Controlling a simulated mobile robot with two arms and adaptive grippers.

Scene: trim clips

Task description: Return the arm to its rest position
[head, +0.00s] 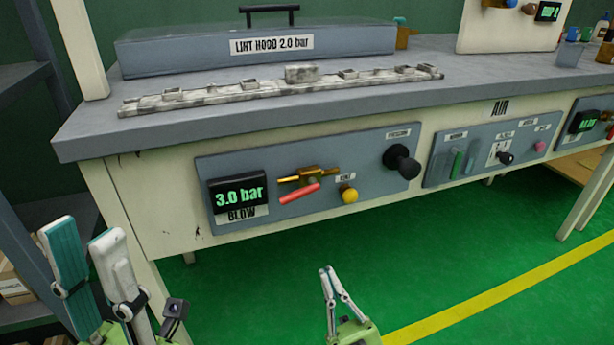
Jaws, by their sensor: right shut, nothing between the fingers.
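My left gripper (83,235) is at the lower left, in front of the bench's left leg. Its two teal-padded fingers point up and stand apart, with nothing between them. My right gripper (327,270) is at the bottom middle, over the green floor and below the bench front. Its slim fingers come together at the tips, and it holds nothing. Both grippers are clear of the control panel. The rest of both arms is mostly out of the picture.
The grey bench top (455,75) carries a mottled pale strip (240,93) with several small raised blocks and a LINT HOOD box (340,45). The front BLOW panel (325,205) reads 3.0 bar and has protruding knobs and a red-handled valve. Dark shelves stand left. The floor right is open.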

